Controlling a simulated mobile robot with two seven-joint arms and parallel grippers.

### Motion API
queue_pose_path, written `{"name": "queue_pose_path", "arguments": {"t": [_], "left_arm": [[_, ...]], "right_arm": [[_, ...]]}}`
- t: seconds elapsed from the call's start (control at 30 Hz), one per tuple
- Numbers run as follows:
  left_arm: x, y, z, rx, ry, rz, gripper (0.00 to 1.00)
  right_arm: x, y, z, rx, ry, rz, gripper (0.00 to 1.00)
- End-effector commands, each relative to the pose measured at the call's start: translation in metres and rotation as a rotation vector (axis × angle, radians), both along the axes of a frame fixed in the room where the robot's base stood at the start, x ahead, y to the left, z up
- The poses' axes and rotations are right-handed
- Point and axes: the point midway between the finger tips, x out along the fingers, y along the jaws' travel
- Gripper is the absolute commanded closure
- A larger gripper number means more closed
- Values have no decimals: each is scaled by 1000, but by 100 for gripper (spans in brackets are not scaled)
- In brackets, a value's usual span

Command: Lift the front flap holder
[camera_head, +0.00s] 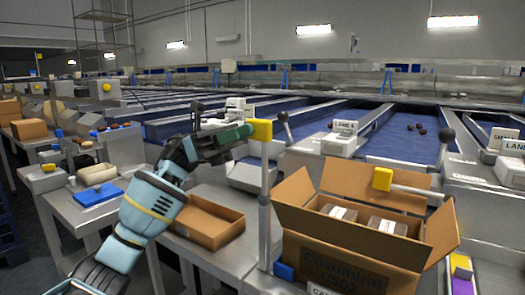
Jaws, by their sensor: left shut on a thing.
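My left gripper (250,131) reaches in from the left and is shut on the yellow block (261,130) at the top of an upright grey post (264,210). The post stands at the left side of an open cardboard box (345,268), and I take it for a flap holder. A second yellow block (382,179) with a light rod running right sits at the back of the box. The box's flaps are spread outward, and white-labelled packs (387,226) show inside. My right gripper is out of view.
A shallow empty cardboard tray (208,222) lies on the bench left of the post. A blue tray (96,194) and a pale bowl (97,174) are further left. Black-knobbed levers (447,136) rise behind the box. Blue conveyor lanes fill the back.

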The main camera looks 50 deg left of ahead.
Motion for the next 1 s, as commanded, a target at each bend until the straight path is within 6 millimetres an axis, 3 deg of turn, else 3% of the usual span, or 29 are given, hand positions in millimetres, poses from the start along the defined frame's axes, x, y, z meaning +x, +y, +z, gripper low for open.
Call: {"name": "queue_pose_path", "arguments": {"t": [0.33,0.93,0.97,1.0], "left_arm": [[-4,18,-9,-158,-37,2,100],[-5,22,-9,-192,-46,0,100],[-5,22,-9,-192,-46,0,82],[-5,22,-9,-192,-46,1,77]], "right_arm": [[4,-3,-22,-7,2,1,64],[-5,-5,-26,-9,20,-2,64],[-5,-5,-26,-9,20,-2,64],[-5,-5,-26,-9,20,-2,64]]}}
